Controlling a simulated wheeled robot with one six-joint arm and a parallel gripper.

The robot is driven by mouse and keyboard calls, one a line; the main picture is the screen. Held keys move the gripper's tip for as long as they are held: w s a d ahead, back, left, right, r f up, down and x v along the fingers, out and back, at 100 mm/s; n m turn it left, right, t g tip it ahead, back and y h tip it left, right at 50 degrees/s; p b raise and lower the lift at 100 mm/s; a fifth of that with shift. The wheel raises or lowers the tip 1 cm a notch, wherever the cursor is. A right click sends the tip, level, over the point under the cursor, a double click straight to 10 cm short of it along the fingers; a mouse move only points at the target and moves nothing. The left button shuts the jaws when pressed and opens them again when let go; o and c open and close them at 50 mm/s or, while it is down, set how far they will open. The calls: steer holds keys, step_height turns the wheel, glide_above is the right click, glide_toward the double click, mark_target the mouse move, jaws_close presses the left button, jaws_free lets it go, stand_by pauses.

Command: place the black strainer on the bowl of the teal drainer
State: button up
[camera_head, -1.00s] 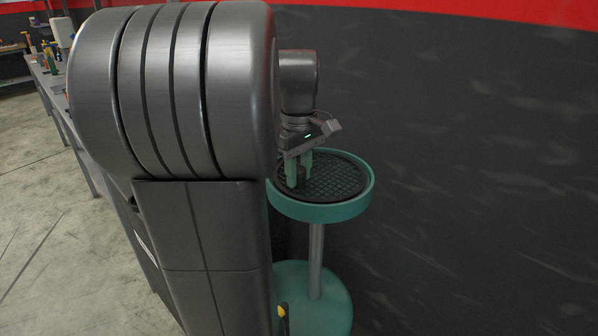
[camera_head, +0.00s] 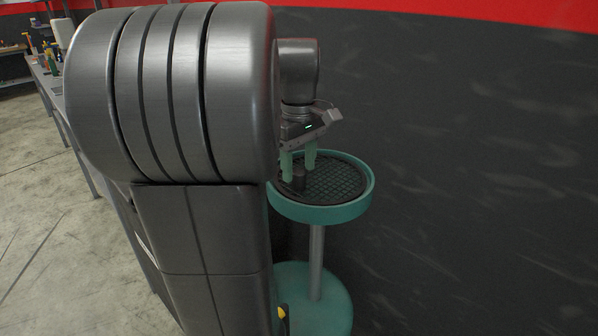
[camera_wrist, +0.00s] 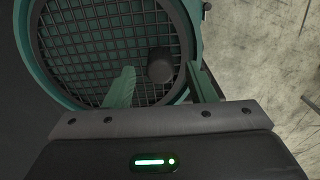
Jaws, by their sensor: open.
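The black strainer (camera_head: 342,184) is a round mesh disc with a dark knob (camera_head: 299,180). It lies inside the rim of the teal drainer's bowl (camera_head: 322,213) and looks about level there. In the wrist view the strainer's mesh (camera_wrist: 85,45) sits within the teal rim (camera_wrist: 38,70), with the knob (camera_wrist: 160,66) off toward the right side. My gripper (camera_head: 299,163) is open just above the knob, its teal fingers on either side and apart from it. My gripper also shows in the wrist view (camera_wrist: 162,80). The strainer's near left edge is partly hidden by my arm.
The drainer stands on a grey pole (camera_head: 316,262) with a round teal base (camera_head: 318,300). A dark wall (camera_head: 480,170) runs close behind and to the right. A workbench (camera_head: 55,90) with bottles and tools stands at the far left, with open floor (camera_head: 40,210) before it.

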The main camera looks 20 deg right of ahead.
step_height(320, 180, up, 10)
steer(key=shift+f+p, duration=0.15)
steer(key=shift+p, duration=0.3)
